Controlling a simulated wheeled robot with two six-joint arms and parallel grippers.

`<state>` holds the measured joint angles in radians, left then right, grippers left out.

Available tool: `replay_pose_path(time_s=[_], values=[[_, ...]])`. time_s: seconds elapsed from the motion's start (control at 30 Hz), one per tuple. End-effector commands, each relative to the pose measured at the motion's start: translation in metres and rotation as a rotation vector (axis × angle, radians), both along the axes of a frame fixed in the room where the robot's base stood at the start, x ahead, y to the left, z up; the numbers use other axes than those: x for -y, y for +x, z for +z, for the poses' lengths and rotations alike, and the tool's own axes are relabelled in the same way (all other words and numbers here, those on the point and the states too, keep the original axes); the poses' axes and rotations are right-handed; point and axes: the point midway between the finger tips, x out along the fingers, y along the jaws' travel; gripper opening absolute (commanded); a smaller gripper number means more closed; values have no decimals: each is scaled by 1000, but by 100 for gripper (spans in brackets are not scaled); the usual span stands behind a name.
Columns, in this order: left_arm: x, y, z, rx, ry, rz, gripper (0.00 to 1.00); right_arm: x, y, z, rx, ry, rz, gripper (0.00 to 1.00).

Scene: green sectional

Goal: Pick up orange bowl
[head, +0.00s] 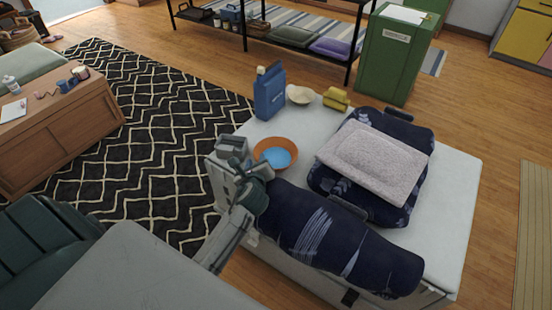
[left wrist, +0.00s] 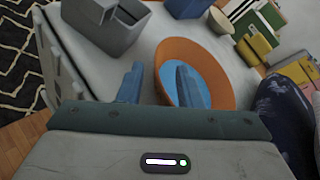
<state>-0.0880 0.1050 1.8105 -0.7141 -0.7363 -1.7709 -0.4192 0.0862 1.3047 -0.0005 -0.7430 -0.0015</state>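The orange bowl (head: 264,148), blue inside, sits on the white table (head: 455,190) near its left edge. In the left wrist view the bowl (left wrist: 226,75) is right of centre. My left gripper (head: 248,166) is at the bowl's left side in the head view. In the left wrist view the gripper (left wrist: 157,76) is open, its two fingers apart. The right finger overlaps the bowl's inside and the left finger is outside it, with the left rim between them. I cannot tell whether either finger touches the bowl. My right gripper is not in view.
A grey container (head: 232,147) stands close to the bowl.

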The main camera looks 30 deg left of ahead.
Motion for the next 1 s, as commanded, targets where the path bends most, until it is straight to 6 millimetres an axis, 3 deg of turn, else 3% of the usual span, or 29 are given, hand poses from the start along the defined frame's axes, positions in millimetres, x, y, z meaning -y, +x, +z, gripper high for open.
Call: replay_pose_path(time_s=[0.2, 0.47, 0.63, 1.0], values=[[-13, 21, -10, -1, -1, 0, 32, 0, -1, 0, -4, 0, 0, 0], [-13, 22, -11, 0, -1, 0, 32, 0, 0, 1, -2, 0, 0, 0], [-13, 22, -11, 0, -1, 0, 0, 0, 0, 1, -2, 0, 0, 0], [-13, 22, -11, -1, -2, 0, 0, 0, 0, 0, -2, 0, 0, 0]])
